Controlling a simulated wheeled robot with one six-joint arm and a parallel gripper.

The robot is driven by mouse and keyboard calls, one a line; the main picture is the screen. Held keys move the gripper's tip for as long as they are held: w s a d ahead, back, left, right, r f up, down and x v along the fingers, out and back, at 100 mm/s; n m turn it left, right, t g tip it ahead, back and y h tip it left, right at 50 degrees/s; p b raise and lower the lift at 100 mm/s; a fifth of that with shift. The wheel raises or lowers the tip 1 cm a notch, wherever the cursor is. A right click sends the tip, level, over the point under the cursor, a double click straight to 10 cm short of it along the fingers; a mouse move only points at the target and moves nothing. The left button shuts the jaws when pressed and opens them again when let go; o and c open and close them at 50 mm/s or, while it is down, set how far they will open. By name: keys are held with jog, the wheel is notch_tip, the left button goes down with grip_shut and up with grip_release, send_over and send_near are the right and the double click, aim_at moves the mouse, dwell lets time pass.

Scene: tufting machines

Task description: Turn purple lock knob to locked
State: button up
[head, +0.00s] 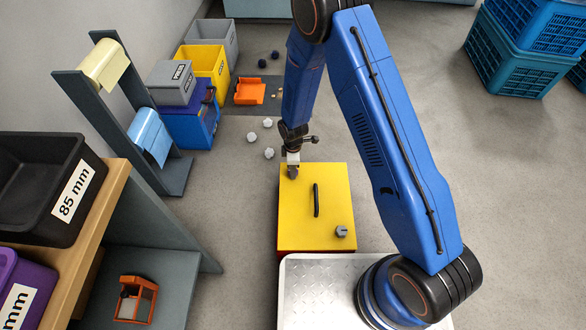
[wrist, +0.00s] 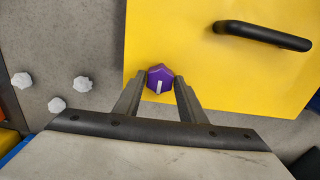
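The purple lock knob (wrist: 160,79) is a small hexagonal knob with a white pointer line, near the edge of a yellow panel (wrist: 215,70). In the wrist view, the pointer runs down from near the knob's middle towards my gripper. My gripper (wrist: 159,82) has one finger on each side of the knob. The fingers are open, with a narrow gap to the knob; light contact on the right cannot be ruled out. In the head view my gripper (head: 292,173) is low over the far left corner of the yellow panel (head: 298,225) and hides the purple knob.
A black handle (head: 316,200) and a grey knob (head: 342,231) stand up from the yellow panel. Several white pieces (head: 267,122) lie on the floor beyond it. A rack with cloth rolls (head: 150,135) and a shelf with bins (head: 40,185) stand left.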

jog(key=shift+o, duration=1)
notch_tip(320, 180, up, 17)
jog(key=shift+r, duration=0.2)
dwell(0.3)
jog(key=s+d+r+m+t, duration=0.1)
jog(key=s+d+r+m, duration=0.2)
jog(key=d+r, duration=0.45)
jog(key=s+d+r+m, duration=0.2)
jog(key=d+r+m, duration=0.15)
jog(key=r, duration=0.65)
jog(key=s+d+r+m+t, duration=0.1)
jog(key=s+d+r+m, duration=0.15)
jog(key=d+r, duration=0.45)
jog(key=s+d+r+m+t, duration=0.1)
jog(key=s+d+r+m, duration=0.3)
jog(key=s, duration=0.7)
jog(key=s+d+r+m+t, duration=0.1)
jog(key=s+d+r+m, duration=0.4)
jog(key=s, duration=0.6)
notch_tip(320, 180, up, 2)
jog(key=d, duration=0.3)
jog(key=shift+s+r+t, duration=0.25)
jog(key=shift+s+t, duration=0.05)
jog(key=shift+t, duration=0.1)
